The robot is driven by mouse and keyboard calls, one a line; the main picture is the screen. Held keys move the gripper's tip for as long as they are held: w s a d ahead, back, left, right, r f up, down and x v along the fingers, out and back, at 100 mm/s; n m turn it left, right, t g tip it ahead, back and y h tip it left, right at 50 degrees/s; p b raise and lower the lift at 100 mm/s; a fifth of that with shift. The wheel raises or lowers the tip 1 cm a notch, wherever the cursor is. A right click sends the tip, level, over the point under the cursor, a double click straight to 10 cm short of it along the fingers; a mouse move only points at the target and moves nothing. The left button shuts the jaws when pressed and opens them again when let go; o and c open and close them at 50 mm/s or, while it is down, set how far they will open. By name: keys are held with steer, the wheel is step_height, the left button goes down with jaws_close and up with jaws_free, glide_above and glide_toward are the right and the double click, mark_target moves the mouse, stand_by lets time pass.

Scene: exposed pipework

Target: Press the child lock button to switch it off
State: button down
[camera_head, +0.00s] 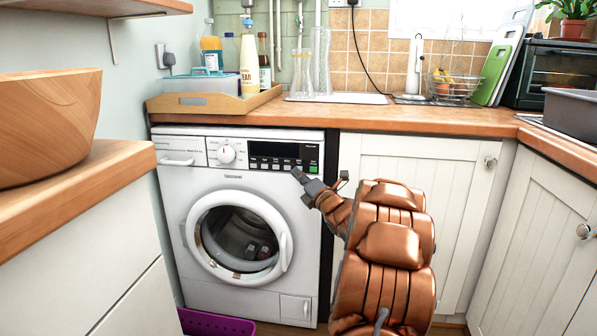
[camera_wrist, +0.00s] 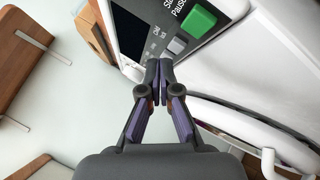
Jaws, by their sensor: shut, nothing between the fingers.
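The white washing machine (camera_head: 265,292) stands under the counter. Its control panel has a round dial (camera_head: 227,153), a dark display (camera_head: 285,150) and a row of small grey buttons (camera_head: 265,164). A green start/pause button (camera_head: 313,169) is at the right end; it also shows in the wrist view (camera_wrist: 199,19). My gripper (camera_head: 297,172) is shut and empty, its tips at the panel's right part. In the wrist view the closed fingertips (camera_wrist: 159,66) are close to a grey button (camera_wrist: 177,46) beside the green one. I cannot read which button is the child lock or tell whether the tips touch.
A wooden counter (camera_head: 425,121) runs above the machine, holding a tray (camera_head: 205,107) with bottles. A wooden bowl (camera_head: 45,125) sits on the left counter. White cupboard doors (camera_head: 405,185) are on the right. A purple basket (camera_head: 215,323) lies on the floor.

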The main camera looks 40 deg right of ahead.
steer(key=s+a+b, duration=0.1)
steer(key=a+b, duration=0.1)
steer(key=s+a+b, duration=0.2)
steer(key=shift+a, duration=0.1)
stand_by(0.4)
steer(key=shift+w, duration=0.1)
stand_by(0.7)
